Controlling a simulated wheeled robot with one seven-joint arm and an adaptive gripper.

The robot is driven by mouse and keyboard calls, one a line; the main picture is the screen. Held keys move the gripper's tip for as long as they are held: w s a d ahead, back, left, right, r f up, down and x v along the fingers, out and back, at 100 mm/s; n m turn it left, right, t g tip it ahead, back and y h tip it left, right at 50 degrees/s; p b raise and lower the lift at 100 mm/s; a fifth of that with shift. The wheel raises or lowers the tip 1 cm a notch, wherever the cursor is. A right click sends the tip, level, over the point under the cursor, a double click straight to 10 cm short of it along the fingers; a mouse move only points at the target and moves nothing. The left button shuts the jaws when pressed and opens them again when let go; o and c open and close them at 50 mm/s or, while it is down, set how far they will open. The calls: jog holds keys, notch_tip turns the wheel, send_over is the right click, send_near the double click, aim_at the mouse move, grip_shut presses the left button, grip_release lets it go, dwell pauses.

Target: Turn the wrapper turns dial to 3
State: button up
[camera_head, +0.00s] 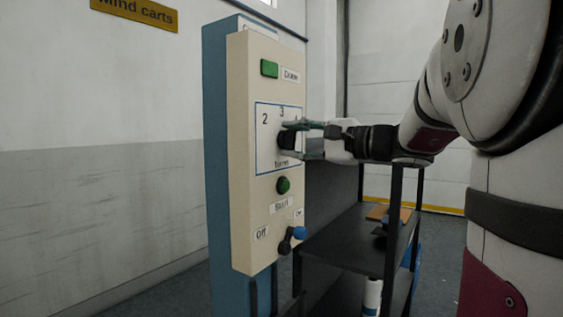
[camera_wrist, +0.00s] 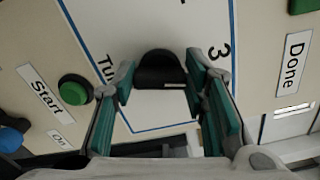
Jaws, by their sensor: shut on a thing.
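The turns dial is a black knob (camera_head: 287,139) on a white blue-bordered plate, on the front of a cream control panel (camera_head: 240,190). In the head view a 2 is at its upper left, a 3 above it, a partly hidden 4 at its right, and the word Turns below. The knob also shows in the wrist view (camera_wrist: 160,68), with a short pale mark on its near edge. My gripper (camera_head: 307,140) is shut on the knob, one green-padded finger on the 3 side and one on the Turns side. I cannot tell which number the dial points at.
A green Done button (camera_head: 269,68) is above the dial. A green Start button (camera_head: 283,185) is below, near my lower finger. A blue-tipped Off/On lever (camera_head: 299,232) sits lower still. A black shelf unit (camera_head: 350,240) stands under my arm at the right.

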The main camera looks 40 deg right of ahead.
jog(key=shift+f+n+b, duration=0.2)
jog(key=shift+n+b, duration=1.2)
jog(key=shift+b, duration=1)
jog(key=o, duration=1.2)
jog(key=shift+r, duration=0.1)
jog(key=shift+c, duration=0.2)
jog(key=shift+s, duration=0.1)
jog(key=v, duration=1.1)
jog(key=shift+s, duration=0.4)
